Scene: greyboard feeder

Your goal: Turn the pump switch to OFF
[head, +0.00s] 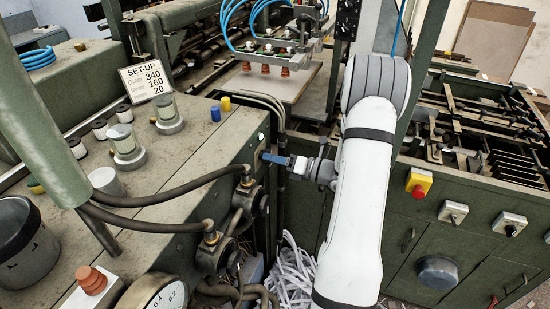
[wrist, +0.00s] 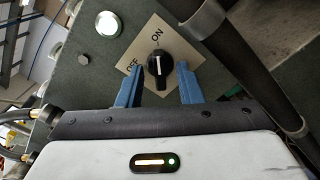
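The pump switch (wrist: 157,68) is a round black knob with a white pointer line, on a pale square plate (wrist: 185,52) marked ON and OFF, in the wrist view. Its pointer is directed up, toward the ON mark; OFF is to the left. My gripper (wrist: 159,77) is open, with one blue finger on each side of the knob. Small gaps seem to show between fingers and knob; I cannot tell whether either touches. In the head view my gripper (head: 268,157) reaches left to the end face of the green machine, where the knob is not clearly visible.
An indicator light (wrist: 108,23) sits up and left of the plate. A dark pipe (wrist: 250,60) runs close on the right. In the head view, black hoses (head: 165,195) and valves (head: 250,195) are below and left of my gripper. Shredded paper (head: 290,270) lies below.

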